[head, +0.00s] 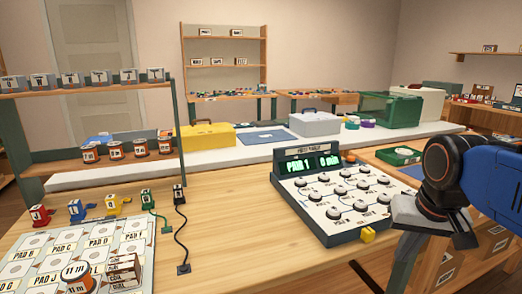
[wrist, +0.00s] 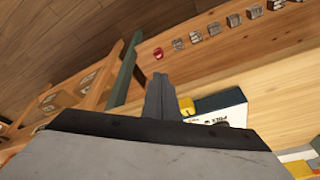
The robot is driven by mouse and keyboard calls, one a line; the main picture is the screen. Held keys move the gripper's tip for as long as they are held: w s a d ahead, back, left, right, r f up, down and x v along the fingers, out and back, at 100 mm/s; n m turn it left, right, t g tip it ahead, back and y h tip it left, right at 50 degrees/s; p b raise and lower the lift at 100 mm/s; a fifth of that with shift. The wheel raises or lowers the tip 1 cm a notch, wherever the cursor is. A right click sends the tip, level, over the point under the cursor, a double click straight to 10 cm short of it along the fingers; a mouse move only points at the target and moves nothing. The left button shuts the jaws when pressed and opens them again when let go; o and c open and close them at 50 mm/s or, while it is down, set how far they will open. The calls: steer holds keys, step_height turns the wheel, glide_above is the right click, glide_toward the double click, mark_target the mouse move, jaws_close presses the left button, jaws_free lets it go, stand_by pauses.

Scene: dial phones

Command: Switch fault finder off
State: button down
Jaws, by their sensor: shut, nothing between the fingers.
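A dark console with a white sloped face (head: 345,208) stands on the wooden table, right of centre in the head view. It has several black knobs and a lit green display (head: 308,163) reading "PAD 1" and "0 min". The name above the display is too small to read surely; it looks like the fault finder. A yellow block (head: 368,235) sits at its front right corner, and also shows in the wrist view (wrist: 186,106). My gripper (head: 465,232) is shut and empty, to the right of the console and apart from it. Its fingers (wrist: 160,92) point near the yellow block in the wrist view.
A pad board (head: 85,250) with spools lies at the left front, with coloured plugs (head: 76,209) behind it. A black cable (head: 183,235) lies beside it. A shelf of spools (head: 90,88) stands at the left. Bare tabletop (head: 240,220) lies between board and console.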

steer(key=s+a+f+n+t, duration=0.1)
steer(key=s+a+f+n, duration=0.15)
steer(key=s+f, duration=0.5)
step_height(320, 180, up, 26)
steer(key=m+g, duration=0.7)
steer(key=m, duration=0.7)
glide_above(413, 192)
steer(key=w+a, duration=0.1)
steer(key=w, duration=0.1)
steer(key=shift+n, duration=0.25)
steer(key=x, duration=1.3)
steer(key=shift+w+d+f, duration=0.15)
steer(key=shift+w+f, duration=0.15)
steer(key=shift+f, duration=0.15)
